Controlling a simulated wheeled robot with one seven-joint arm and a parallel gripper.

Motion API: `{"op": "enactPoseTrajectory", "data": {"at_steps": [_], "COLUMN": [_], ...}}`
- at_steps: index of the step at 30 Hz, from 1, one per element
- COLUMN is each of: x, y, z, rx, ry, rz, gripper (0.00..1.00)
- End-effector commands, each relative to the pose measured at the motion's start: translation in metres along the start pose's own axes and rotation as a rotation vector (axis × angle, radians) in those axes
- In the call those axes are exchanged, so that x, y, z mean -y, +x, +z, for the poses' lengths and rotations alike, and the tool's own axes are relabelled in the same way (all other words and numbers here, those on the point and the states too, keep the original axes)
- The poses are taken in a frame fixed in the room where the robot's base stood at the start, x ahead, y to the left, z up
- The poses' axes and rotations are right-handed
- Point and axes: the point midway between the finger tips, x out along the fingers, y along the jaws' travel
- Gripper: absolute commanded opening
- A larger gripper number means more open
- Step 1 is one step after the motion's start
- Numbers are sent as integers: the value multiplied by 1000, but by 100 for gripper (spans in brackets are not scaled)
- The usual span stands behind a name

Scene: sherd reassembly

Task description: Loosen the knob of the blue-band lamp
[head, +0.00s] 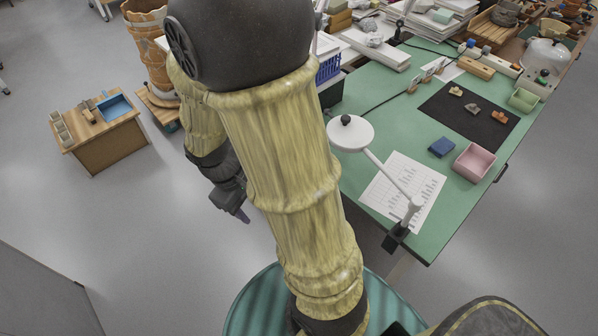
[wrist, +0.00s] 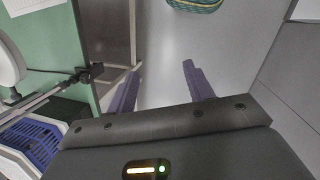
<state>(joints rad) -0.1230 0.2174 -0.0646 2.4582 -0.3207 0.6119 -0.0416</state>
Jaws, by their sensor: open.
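A white lamp (head: 350,133) with a round head and a jointed arm is clamped to the near edge of the green table. No blue band can be made out on it, and its knob is too small to tell. In the wrist view, a lamp with a white head (wrist: 8,68) and a dark clamp (wrist: 90,72) stands at the table edge on the left. I cannot tell whether it is the same lamp. My gripper (wrist: 159,80) is open and empty over the floor. In the head view my gripper (head: 242,215) hangs left of the table, apart from both lamps.
A blue basket (wrist: 30,145) is close at left.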

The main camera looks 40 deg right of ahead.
Motion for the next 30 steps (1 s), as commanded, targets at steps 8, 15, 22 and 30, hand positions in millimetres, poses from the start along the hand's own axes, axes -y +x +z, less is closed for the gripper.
{"op": "enactPoseTrajectory", "data": {"at_steps": [8,15,22,30], "x": [-32,-71,-86,-88], "y": [111,163,184,180], "z": [-11,-51,-109,-125], "rx": [431,789,1048,1105], "ry": [-415,-725,-923,-964], "rz": [250,553,857,942], "gripper": [52,52,52,52]}}
